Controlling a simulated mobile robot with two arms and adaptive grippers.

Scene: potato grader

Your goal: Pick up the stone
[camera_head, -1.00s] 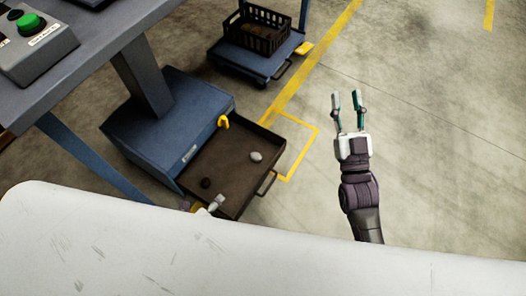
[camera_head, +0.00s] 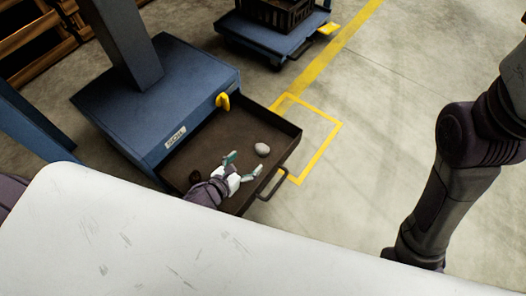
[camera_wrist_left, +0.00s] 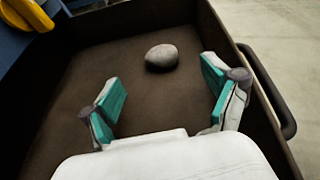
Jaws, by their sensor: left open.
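The stone (camera_head: 262,149) is a pale grey, smooth oval lying on the brown floor of an open drawer (camera_head: 285,163). It also shows in the left wrist view (camera_wrist_left: 161,58), beyond and between the two spread fingers. My left gripper (camera_head: 244,165) is inside the drawer, open and empty, with teal finger pads. Its fingertips point toward the stone and appear a short gap away from it. My right arm stands at the right of the head view; its gripper is out of view.
A dark lump (camera_head: 195,176) lies in the drawer left of my left gripper. A blue cart (camera_head: 268,50) with a dark crate stands behind.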

